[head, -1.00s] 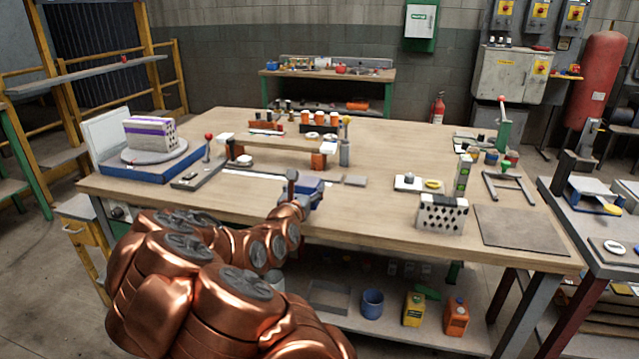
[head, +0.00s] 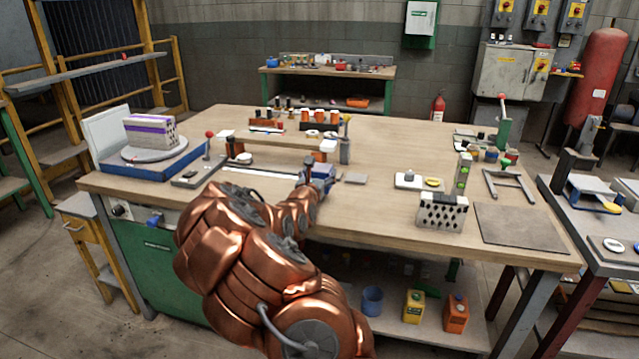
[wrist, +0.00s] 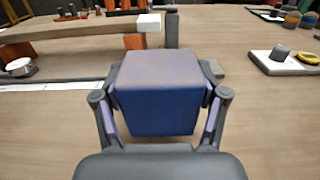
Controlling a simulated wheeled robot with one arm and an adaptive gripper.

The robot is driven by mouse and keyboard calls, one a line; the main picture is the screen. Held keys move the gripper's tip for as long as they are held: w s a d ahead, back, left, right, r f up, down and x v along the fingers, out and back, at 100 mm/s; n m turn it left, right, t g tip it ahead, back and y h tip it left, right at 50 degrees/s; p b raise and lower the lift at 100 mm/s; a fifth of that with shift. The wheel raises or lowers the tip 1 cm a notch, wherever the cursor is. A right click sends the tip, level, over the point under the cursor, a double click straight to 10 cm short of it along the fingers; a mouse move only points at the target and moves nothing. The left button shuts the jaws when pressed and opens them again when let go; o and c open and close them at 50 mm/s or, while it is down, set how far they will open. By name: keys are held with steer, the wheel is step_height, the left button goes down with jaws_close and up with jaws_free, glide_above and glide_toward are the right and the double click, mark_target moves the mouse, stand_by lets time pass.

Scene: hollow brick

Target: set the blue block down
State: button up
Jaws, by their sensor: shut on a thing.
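The blue block (wrist: 158,108) is clamped between the two fingers of my gripper (wrist: 160,100) in the wrist view. Its front face is blue and its top looks greyish. In the head view the block (head: 322,172) shows small at the end of my copper arm, over the front middle of the wooden workbench (head: 390,205). My gripper (head: 316,180) is partly hidden behind my own wrist. I cannot tell whether the block's underside touches the bench top.
A small grey plate (head: 355,178) lies just right of the block. A raised wooden shelf with orange supports (head: 275,143) stands behind it. A perforated white brick (head: 442,213) is on the right, and a turntable (head: 155,152) with a striped brick is on the left.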

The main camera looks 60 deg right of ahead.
steer(key=shift+f, duration=1.55)
steer(key=shift+f, duration=0.1)
steer(key=o, duration=1.3)
steer(key=shift+a, duration=0.15)
steer(key=b+v, duration=0.1)
steer(key=v, duration=0.9)
steer(key=shift+a+f+b, duration=0.1)
steer(key=shift+b, duration=0.2)
steer(key=shift+s+a+b, duration=0.25)
steer(key=shift+a+b, duration=0.2)
steer(key=shift+a, duration=0.35)
